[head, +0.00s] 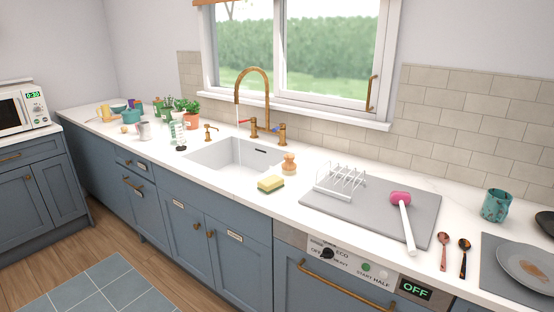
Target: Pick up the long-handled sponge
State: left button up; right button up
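The long-handled sponge lies on the right part of the grey drying mat (376,213), right of the sink. It has a pink sponge head (400,198) at the far end and a white handle (407,230) that points toward the counter's front edge. The handle's near end reaches close to the mat's front edge. Nothing covers it. Neither of my grippers shows in the head view.
A white rack (341,181) stands on the mat left of the sponge. A copper spoon (444,252) and a dark-headed spoon (464,257) lie to its right. A teal cup (496,205) stands behind them.

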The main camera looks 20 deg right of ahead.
aim_at(402, 199)
jog(key=z, duration=1.35)
